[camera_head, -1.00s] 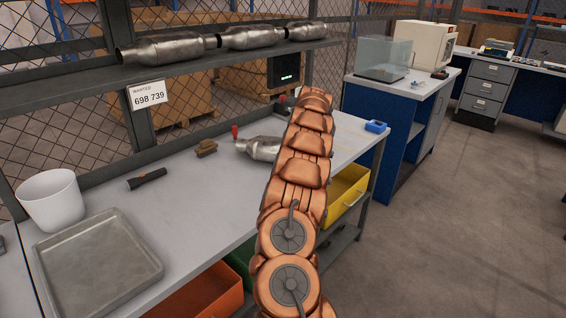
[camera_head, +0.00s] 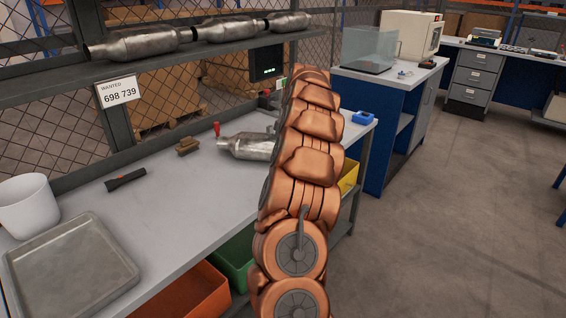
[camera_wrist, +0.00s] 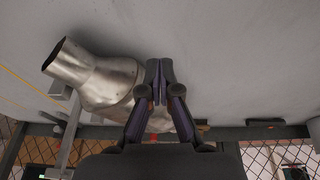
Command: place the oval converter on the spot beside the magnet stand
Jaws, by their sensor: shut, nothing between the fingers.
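A metal converter (camera_head: 247,147) lies on the bench, its right part hidden behind my arm. In the wrist view a converter body with an open pipe end (camera_wrist: 100,80) lies on the grey surface, just left of and partly behind my fingers. My gripper (camera_wrist: 160,66) is shut and empty, its fingertips together beside the converter; whether they touch it I cannot tell. In the head view my arm hides the gripper. A small red-topped item (camera_head: 217,130) stands behind the converter's left end. I cannot clearly identify the magnet stand or the spot.
Several more converters (camera_head: 150,43) lie on the shelf above. On the bench are a brown block (camera_head: 187,146), a black torch (camera_head: 126,180), a white bin (camera_head: 27,206), a grey tray (camera_head: 72,268) and a blue item (camera_head: 362,118). The bench middle is clear.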

